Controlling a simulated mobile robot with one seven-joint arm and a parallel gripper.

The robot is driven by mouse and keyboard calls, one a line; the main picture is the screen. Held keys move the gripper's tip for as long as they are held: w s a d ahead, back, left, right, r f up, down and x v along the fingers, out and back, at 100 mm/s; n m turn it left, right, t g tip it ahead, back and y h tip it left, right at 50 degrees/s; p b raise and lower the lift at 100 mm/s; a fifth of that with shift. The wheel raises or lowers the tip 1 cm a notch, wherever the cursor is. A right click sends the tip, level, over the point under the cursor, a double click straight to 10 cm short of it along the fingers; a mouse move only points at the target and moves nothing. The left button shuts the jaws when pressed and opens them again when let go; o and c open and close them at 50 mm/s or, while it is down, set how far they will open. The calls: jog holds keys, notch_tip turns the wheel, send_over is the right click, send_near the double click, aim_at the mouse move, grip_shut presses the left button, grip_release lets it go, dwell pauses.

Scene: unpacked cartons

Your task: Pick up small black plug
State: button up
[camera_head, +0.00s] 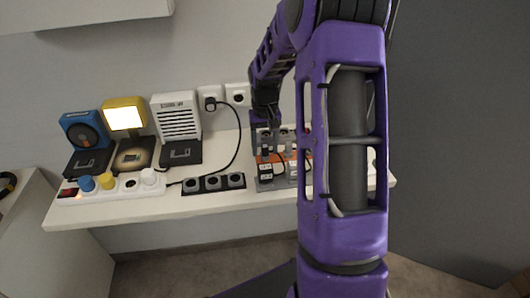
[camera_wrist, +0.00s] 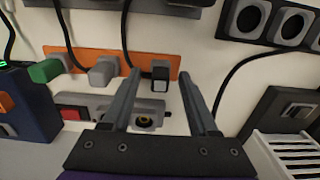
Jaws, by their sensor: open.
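A small black plug (camera_wrist: 160,68) with a pale grey end shows on an orange strip (camera_wrist: 85,60) in the wrist view. My gripper (camera_wrist: 160,76) is open, with one finger on each side of this plug in the picture. I cannot tell whether the fingers touch it or are still above it. In the head view my gripper (camera_head: 266,150) points down over the orange strip (camera_head: 268,157) at the right part of the shelf. My arm hides part of that area, and the plug is hard to make out there.
A grey plug (camera_wrist: 103,71) and a green plug (camera_wrist: 46,70) sit left of the black one in the wrist view. A grey socket strip (camera_wrist: 95,104) lies close by. A black three-socket block (camera_head: 214,183), white power strip (camera_head: 115,187) and white speaker (camera_head: 176,117) stand left on the shelf.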

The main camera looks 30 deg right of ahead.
jog(key=shift+c, duration=0.2)
grip_shut()
dwell(1.2)
